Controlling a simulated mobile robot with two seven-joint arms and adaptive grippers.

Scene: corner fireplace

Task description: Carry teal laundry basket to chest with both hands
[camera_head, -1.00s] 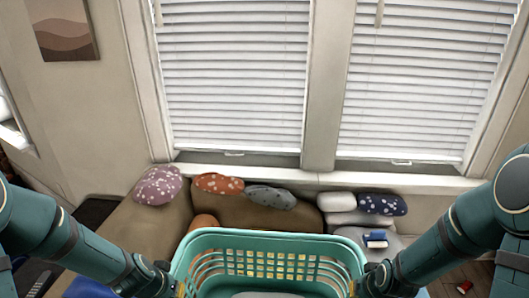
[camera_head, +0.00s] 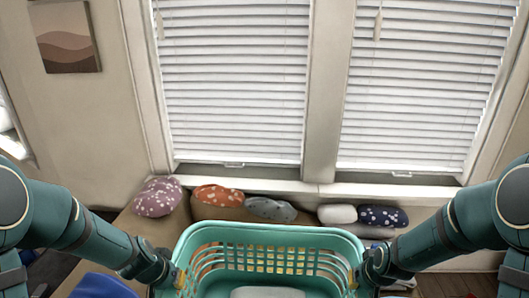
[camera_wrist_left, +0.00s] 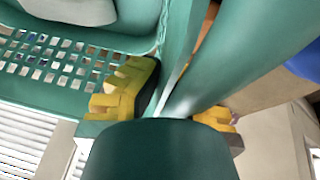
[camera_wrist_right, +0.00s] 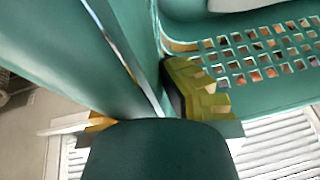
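The teal laundry basket (camera_head: 268,236) is at the bottom middle of the head view, close in front of me, with a pale item (camera_head: 268,292) inside. My left gripper (camera_head: 178,277) is at its left side wall and my right gripper (camera_head: 358,280) at its right side wall. In the left wrist view the yellow fingers (camera_wrist_left: 165,100) lie on both sides of the basket wall. In the right wrist view the fingers (camera_wrist_right: 150,105) also straddle the wall. The basket hides what is below it. I cannot pick out a chest.
A brown sofa (camera_head: 135,228) runs below the windows, with a mauve spotted pillow (camera_head: 158,197), an orange one (camera_head: 218,195), a grey one (camera_head: 270,209), a white one (camera_head: 337,214) and a navy one (camera_head: 383,216). A blue item (camera_head: 103,286) is at lower left.

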